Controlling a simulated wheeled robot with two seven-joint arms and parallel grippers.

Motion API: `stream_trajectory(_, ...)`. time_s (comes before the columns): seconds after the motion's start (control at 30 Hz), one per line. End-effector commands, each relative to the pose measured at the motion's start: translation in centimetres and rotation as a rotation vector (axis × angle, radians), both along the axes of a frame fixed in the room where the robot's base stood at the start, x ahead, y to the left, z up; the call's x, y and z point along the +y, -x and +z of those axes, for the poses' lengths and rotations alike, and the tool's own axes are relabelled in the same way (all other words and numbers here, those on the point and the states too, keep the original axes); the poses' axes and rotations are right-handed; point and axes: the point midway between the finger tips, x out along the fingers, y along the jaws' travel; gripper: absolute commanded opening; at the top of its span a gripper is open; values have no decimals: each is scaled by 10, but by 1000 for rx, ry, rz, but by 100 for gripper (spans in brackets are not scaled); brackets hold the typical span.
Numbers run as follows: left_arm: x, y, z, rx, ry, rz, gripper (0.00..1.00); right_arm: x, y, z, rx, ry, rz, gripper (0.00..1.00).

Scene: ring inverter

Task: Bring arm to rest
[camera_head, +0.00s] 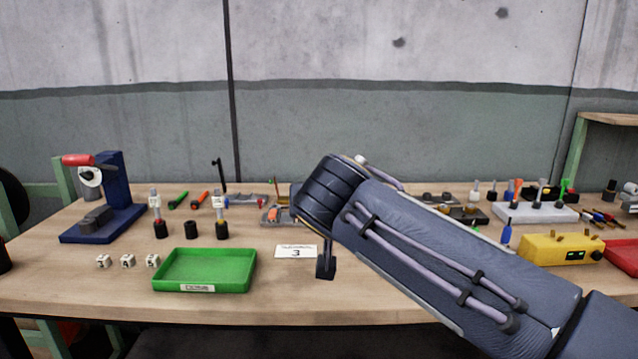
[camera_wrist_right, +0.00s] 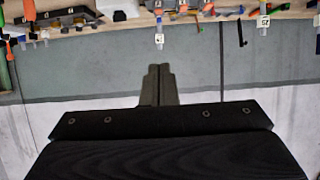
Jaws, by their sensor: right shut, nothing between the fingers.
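My right arm (camera_head: 430,250) comes in from the lower right and reaches up over the middle of the workbench (camera_head: 330,312). Its dark gripper (camera_head: 325,268) hangs down past the wrist, near the number 3 card (camera_head: 296,252), and is mostly hidden by the wrist. In the right wrist view the two fingers (camera_wrist_right: 158,82) are pressed together with nothing between them. That view looks upside down, with the wall behind the fingers and the bench objects along the top edge. My left gripper is in neither view.
An empty green tray (camera_head: 204,270) lies at the front, with several white lettered cubes (camera_head: 127,261) to its left. A blue press with a red handle (camera_head: 105,195) stands far left. A yellow box (camera_head: 560,248) is at right. Several small tools and parts line the back.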

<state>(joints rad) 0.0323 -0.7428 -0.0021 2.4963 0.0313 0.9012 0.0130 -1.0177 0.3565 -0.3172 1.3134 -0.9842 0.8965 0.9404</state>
Motion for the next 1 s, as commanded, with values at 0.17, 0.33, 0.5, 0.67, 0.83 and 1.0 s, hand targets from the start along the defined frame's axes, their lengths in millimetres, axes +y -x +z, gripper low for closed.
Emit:
stream_trajectory(0.17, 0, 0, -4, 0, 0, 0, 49, -19, 1, -16, 41, -7, -7, 0)
stream_trajectory(0.33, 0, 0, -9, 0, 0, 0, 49, -41, 5, -34, 90, -15, -11, 0)
stream_trajectory(0.5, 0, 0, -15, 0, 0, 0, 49, -71, 13, -61, 161, -31, -15, 0)
stream_trajectory(0.67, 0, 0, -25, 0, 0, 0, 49, -111, 32, -100, 254, -59, -16, 0)
stream_trajectory(0.83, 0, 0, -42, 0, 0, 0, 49, -162, 75, -159, 381, -115, -8, 0)
stream_trajectory(1.0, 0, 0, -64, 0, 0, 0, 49, -205, 155, -238, 518, -207, 20, 0)
